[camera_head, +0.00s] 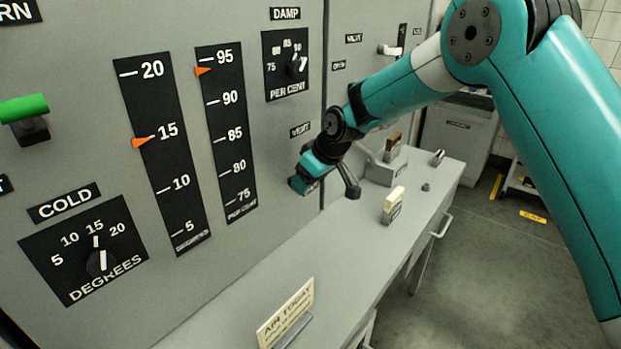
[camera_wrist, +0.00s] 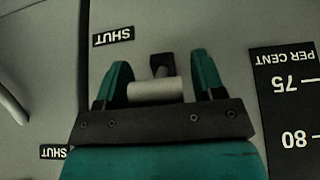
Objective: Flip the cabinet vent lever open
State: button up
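The vent lever (camera_wrist: 155,91) shows in the wrist view as a pale cylindrical handle on a dark mount, lying crosswise between my fingers. My gripper (camera_wrist: 160,66) is open around it, with a small gap on the right side; whether the left finger touches the handle I cannot tell. A SHUT label (camera_wrist: 113,36) is on the panel near it. In the head view my gripper (camera_head: 318,181) is close to the cabinet face, below the VENT label (camera_head: 300,130). My gripper hides the lever there.
A grey counter (camera_head: 350,250) runs below the panel, with a sign (camera_head: 286,313) and small blocks (camera_head: 393,203) on it. A damp dial (camera_head: 287,65) and scale strips (camera_head: 226,130) are left of my gripper. A white-handled lever (camera_head: 390,50) is farther back.

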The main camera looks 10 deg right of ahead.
jog(key=b+v, duration=0.3)
jog(key=v, duration=1.4)
jog(key=shift+r+b, duration=0.2)
jog(key=shift+b, duration=0.15)
jog(key=shift+s, duration=0.1)
jog(key=s+f+g, duration=0.2)
jog(key=s+f, duration=0.1)
jog(key=s, duration=1.3)
jog(key=s+f+m+g, duration=0.1)
jog(key=s+f, duration=0.3)
jog(key=s, duration=1.3)
jog(key=shift+m+g, duration=0.3)
jog(key=shift+g, duration=0.3)
jog(key=shift+d, duration=0.1)
jog(key=shift+c, duration=0.5)
